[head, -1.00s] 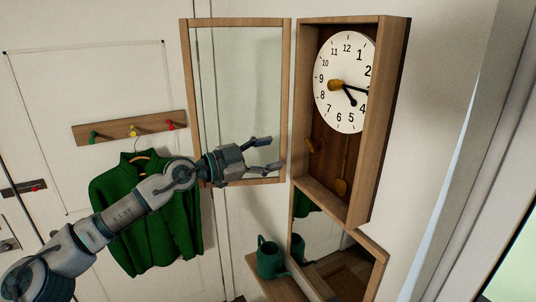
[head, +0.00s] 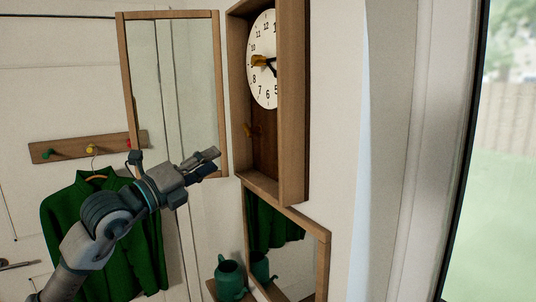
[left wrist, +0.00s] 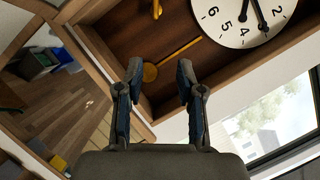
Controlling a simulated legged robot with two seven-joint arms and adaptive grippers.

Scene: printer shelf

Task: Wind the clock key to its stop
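The wall clock has a white dial (head: 263,75) in an open wooden case (head: 291,110). A yellow-brown, key-like piece (head: 259,61) stands out from the dial near the hands. A second orange-brown piece (head: 250,130) sits lower at the case's left; it shows partly in the left wrist view (left wrist: 156,9). I cannot tell for sure which is the key. My left gripper (head: 212,162) is empty, left of the case's lower part and apart from both pieces. In the left wrist view its fingertips (left wrist: 160,68) are spread, with the brass pendulum bob (left wrist: 150,72) behind them. My right gripper is out of view.
The clock's glazed door (head: 171,95) stands swung open at the left. A mirror frame (head: 323,262) hangs below the case, with a green watering can (head: 229,279) beside it. A green sweater (head: 66,220) hangs from a peg rail (head: 70,151). A window is at right.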

